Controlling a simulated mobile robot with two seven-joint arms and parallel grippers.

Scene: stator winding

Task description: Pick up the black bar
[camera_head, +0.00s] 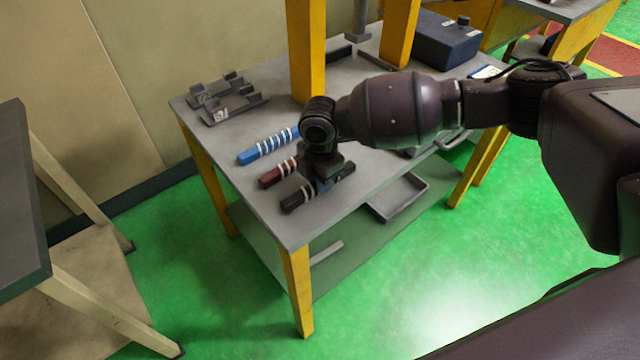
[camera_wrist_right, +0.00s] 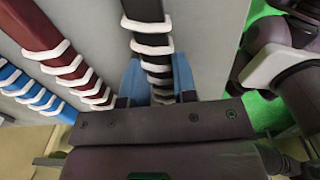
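The black bar (camera_head: 297,198) with white bands lies on the grey table near its front edge. In the right wrist view the black bar (camera_wrist_right: 145,12) runs up the middle, between my fingers. My right gripper (camera_head: 322,185) is lowered over the bar's middle and hides part of it. Its blue fingers (camera_wrist_right: 158,75) stand one on each side of the bar, close to it; I cannot tell whether they press on it. A dark red bar (camera_head: 270,178) and a blue bar (camera_head: 252,156), both banded, lie beside it. My left gripper is out of view.
Two grey brackets (camera_head: 222,98) lie at the table's back left. Yellow posts (camera_head: 305,50) rise from the table, and a dark blue box (camera_head: 445,42) stands at the far right. The lower shelf holds a grey tray (camera_head: 398,208).

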